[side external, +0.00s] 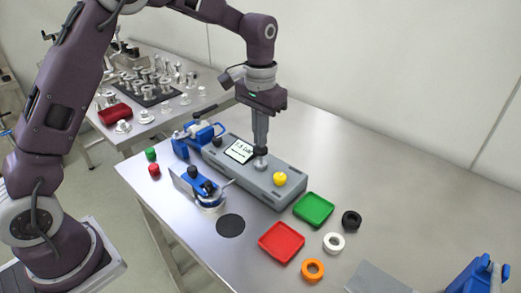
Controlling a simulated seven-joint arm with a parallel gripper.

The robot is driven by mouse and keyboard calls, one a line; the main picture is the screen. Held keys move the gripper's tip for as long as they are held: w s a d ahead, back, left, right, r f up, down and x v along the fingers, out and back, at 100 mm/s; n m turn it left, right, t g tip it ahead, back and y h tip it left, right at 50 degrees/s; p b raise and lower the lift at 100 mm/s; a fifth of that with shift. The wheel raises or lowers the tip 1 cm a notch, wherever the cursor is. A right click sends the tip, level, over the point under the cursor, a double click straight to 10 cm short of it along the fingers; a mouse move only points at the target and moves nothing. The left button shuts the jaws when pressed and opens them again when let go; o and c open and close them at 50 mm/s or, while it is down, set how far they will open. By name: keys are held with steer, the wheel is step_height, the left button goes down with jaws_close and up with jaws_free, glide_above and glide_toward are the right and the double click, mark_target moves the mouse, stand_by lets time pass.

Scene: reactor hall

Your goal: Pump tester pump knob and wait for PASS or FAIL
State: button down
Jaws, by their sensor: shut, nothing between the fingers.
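The tester (245,181) is a long grey box on the metal table. Its top carries a white screen (239,151) with dark text too small to read surely, a small black knob (217,141) and a yellow knob (280,179). My gripper (261,149) is shut and points straight down over the middle of the tester, just right of the screen. Its tips are at a round silver part (261,163) on the tester's top. I cannot tell whether they touch it or press it. No clear PASS or FAIL can be read.
Blue clamp devices (196,182) stand left of the tester. A green tray (314,209), a red tray (282,242) and black, white and orange rings (313,270) lie to the right. A blue stand (478,277) is at the lower right.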

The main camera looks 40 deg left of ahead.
steer(key=shift+r, duration=0.35)
steer(key=shift+f, duration=0.15)
steer(key=shift+f, duration=2.05)
steer(key=shift+r, duration=2.25)
steer(key=shift+f, duration=0.3)
